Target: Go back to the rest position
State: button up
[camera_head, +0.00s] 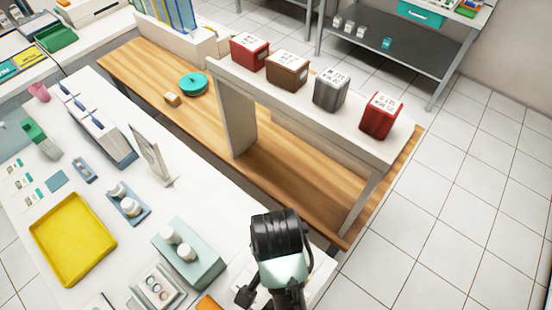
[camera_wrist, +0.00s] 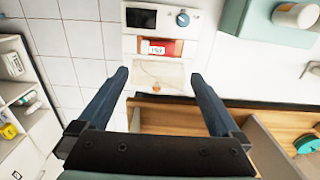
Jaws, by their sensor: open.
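My gripper (camera_wrist: 158,77) shows in the wrist view with its two dark blue fingers spread wide apart. Nothing is held between them. Beyond the fingertips, a white panel with a blue knob (camera_wrist: 183,19) and a red labelled piece (camera_wrist: 157,47) shows. In the camera_head view my black and pale green arm stands at the bottom centre, over the right end of the white counter (camera_head: 205,212). The fingers are hard to make out there.
A wooden bench (camera_head: 130,65) carries a raised white shelf (camera_head: 300,98) with a red box (camera_head: 381,115) and other boxes, right behind my arm. A yellow tray (camera_head: 72,245) and a teal block (camera_head: 190,255) with white jars lie left of it. Tiled floor (camera_head: 470,200) is clear at right.

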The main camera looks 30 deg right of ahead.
dwell(0.3)
jog(key=w+r+n+t+h, duration=0.3)
jog(key=w+r+t, duration=0.5)
jog(key=w+r, duration=0.8)
jog(key=w+a+r+n+t, duration=0.1)
jog(key=w+r+n+t, duration=0.2)
jog(key=r, duration=0.6)
jog(key=w+a+r+n+t, duration=0.2)
jog(key=w+r+t, duration=0.2)
jog(key=r, duration=0.5)
jog(key=s+a+r+n+t+y, duration=0.1)
jog(key=s+r+t, duration=0.3)
jog(key=r, duration=0.5)
jog(key=s+a+r+n+t+y+b, duration=0.1)
jog(key=s+a+r+n+t, duration=0.2)
jog(key=r, duration=0.7)
jog(key=s+a+r+n+t+y, duration=0.1)
jog(key=s+r+t, duration=0.4)
jog(key=r, duration=0.5)
jog(key=shift+a+r+n, duration=0.15)
jog(key=shift+a+n, duration=0.35)
jog(key=shift+a, duration=0.25)
